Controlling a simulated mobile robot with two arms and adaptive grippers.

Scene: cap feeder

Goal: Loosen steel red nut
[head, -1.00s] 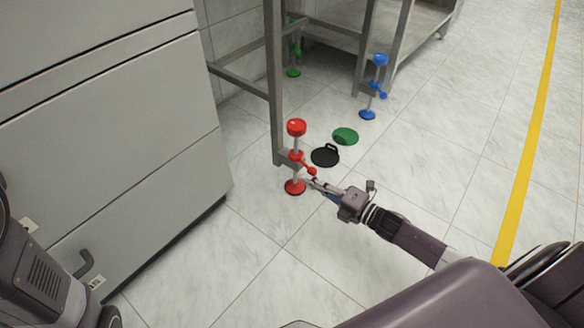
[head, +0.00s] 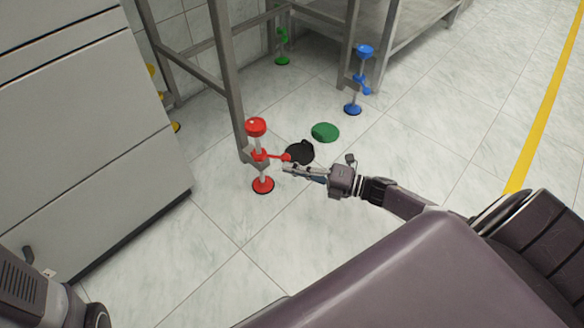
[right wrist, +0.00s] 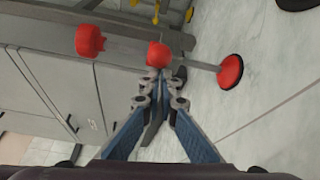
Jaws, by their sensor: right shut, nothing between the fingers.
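The red nut (head: 259,156) sits on the threaded post of the frame's near leg, with its handle pointing right. The handle's ball end (head: 287,157) also shows in the right wrist view (right wrist: 158,55), just beyond the fingertips. A red cap (head: 256,127) tops the post and a round red foot (head: 263,185) stands on the floor. My right gripper (head: 287,168) is shut and empty, its tips close beside the ball end. I cannot tell whether they touch. My left gripper is not in view.
A black lidded disc (head: 300,152) and a green disc (head: 325,132) lie on the floor behind the gripper. Blue (head: 353,109) and green (head: 282,60) feet stand farther back. A grey cabinet (head: 90,150) stands left. Floor in front of the red foot is clear.

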